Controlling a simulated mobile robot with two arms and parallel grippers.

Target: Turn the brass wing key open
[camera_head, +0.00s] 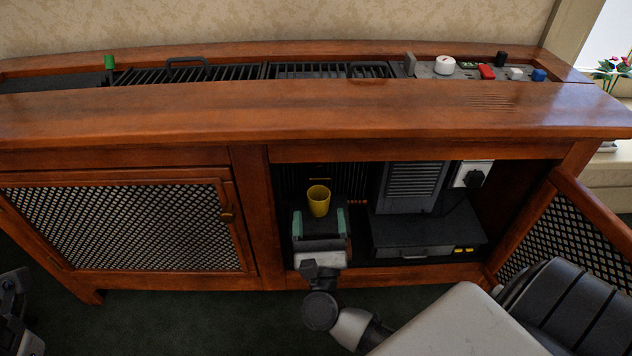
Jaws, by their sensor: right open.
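The right mesh door (570,235) stands open. The compartment holds a dark box (425,235), a grey louvred unit (411,187) and a plug on a white socket (472,174). The cabinet top overhangs the front. Dark carpet (190,325) is clear before the left door.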

